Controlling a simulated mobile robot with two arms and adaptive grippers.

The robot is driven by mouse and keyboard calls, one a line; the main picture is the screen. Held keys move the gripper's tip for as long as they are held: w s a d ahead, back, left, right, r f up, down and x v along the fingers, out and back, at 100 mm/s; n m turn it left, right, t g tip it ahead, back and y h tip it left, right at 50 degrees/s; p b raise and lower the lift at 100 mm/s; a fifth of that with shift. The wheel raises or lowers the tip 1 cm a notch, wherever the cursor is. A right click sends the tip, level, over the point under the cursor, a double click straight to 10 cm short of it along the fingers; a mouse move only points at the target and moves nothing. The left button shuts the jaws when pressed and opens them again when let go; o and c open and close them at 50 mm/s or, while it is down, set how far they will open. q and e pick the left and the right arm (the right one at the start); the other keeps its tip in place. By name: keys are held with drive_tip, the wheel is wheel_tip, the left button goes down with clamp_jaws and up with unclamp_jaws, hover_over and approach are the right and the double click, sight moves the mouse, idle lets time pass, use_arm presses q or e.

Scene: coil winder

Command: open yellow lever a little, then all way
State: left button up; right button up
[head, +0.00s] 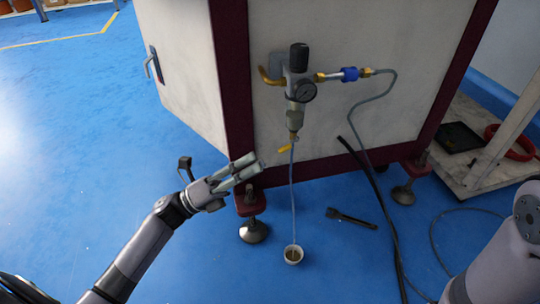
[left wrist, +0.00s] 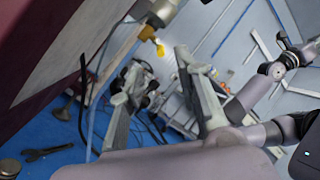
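The small yellow lever (head: 285,148) sits low on the valve under the filter-regulator (head: 297,90) on the machine's front panel. It also shows near the top of the left wrist view (left wrist: 149,33). My left gripper (head: 256,166) is to the left of the lever and a little below it in the head view, apart from it. In the left wrist view its fingers (left wrist: 150,78) are spread with a gap between them and nothing held. My right arm shows at the right edge of the head view; its gripper is out of the picture.
A wrench (head: 352,218) and black cable (head: 380,205) lie to the right. The machine's foot (head: 253,230) stands just below my left gripper.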

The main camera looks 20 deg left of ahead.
use_arm(q)
drive_tip(key=v, duration=0.5)
drive_tip(key=shift+a, duration=0.15)
idle(0.3)
